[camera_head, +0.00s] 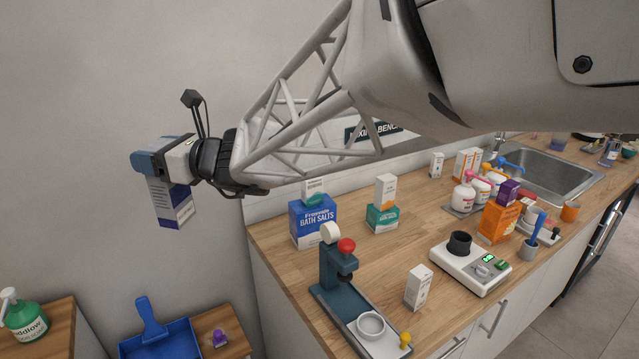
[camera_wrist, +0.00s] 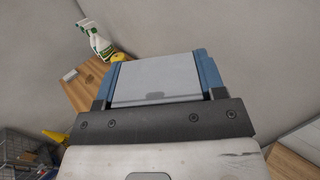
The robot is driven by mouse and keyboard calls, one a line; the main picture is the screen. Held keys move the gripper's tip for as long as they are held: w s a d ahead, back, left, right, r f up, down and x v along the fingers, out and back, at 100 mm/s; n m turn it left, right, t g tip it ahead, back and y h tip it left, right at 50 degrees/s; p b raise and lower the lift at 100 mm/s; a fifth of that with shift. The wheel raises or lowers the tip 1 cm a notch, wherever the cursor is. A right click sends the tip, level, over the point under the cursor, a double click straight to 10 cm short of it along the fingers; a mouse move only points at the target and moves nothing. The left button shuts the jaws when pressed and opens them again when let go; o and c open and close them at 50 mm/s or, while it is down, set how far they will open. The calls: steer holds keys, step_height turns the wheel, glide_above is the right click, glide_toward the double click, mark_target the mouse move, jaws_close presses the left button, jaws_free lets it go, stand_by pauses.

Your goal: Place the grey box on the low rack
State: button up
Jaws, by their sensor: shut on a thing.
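My gripper (camera_head: 163,160), with blue fingers, is at the left of the head view, raised in front of the bare wall. It is shut on a grey box with dark blue-purple printing (camera_head: 172,208), which hangs below the fingers in the air. In the wrist view the box's plain grey face (camera_wrist: 155,78) fills the gap between the two blue fingers. I cannot make out for certain which surface is the low rack. Low wooden surfaces (camera_head: 60,325) show at the lower left, below the held box.
A green pump bottle (camera_head: 25,318), a blue dustpan (camera_head: 155,335) and a small purple-topped item (camera_head: 219,338) are at the lower left. The wooden counter (camera_head: 405,235) at right is crowded with boxes, a press and a scale. A wire basket (camera_wrist: 18,150) shows in the wrist view.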

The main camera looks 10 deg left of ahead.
step_height(320, 180, down, 48)
steer(key=shift+f, duration=0.1)
steer(key=w+a+f, duration=0.3)
steer(key=w+a, duration=1.1)
stand_by(0.6)
steer(key=shift+d+f, duration=0.1)
steer(key=shift+f, duration=0.05)
